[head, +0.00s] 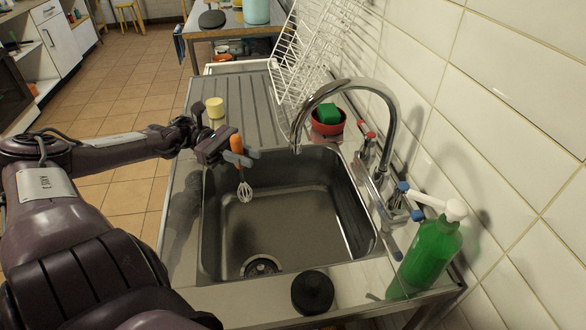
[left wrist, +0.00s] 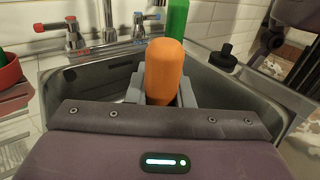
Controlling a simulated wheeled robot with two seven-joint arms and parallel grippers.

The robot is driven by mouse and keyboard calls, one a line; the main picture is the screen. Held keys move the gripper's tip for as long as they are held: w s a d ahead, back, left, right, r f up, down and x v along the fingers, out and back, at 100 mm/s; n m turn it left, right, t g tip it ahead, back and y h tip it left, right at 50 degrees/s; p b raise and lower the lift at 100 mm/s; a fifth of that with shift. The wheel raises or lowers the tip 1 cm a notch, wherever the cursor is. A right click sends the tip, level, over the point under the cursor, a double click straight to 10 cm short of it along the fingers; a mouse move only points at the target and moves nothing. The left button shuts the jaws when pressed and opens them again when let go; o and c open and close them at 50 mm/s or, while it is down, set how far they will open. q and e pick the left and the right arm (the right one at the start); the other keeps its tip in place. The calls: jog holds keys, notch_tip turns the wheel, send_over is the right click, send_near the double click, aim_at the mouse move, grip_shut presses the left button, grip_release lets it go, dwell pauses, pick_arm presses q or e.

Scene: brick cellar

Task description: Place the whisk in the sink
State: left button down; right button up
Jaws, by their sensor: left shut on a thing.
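The whisk (head: 245,190) has an orange handle and a light wire head. My left gripper (head: 243,156) is shut on its orange handle, and the wire head hangs down over the left part of the sink basin. In the left wrist view the orange handle of the whisk (left wrist: 164,70) stands between the two grey fingers of my left gripper (left wrist: 162,88). The sink (head: 290,222) is a steel basin, empty inside, with a drain at its near end. It also shows behind the gripper in the left wrist view (left wrist: 100,85). My right gripper is not in view.
A chrome tap (head: 385,110) arches over the basin's right side. A green soap bottle (head: 430,250) stands at the near right and a black round object (head: 312,292) on the near rim. A red bowl (head: 328,128), a yellow cylinder (head: 215,107) and a white rack (head: 305,65) are beyond.

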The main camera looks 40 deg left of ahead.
pick_arm(q)
jog(key=b+x, duration=0.3)
jog(key=x, duration=1.6)
notch_tip(320, 180, down, 7)
jog(key=b, duration=0.2)
jog(key=shift+a, duration=0.3)
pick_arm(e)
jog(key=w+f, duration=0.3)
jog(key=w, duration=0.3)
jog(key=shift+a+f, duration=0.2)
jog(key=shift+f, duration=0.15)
pick_arm(q)
jog(key=shift+w+f+b, duration=0.1)
jog(key=shift+f+b, duration=0.1)
jog(key=shift+b, duration=0.1)
jog(key=c, duration=1.4)
grip_release()
jog(key=shift+o, duration=0.6)
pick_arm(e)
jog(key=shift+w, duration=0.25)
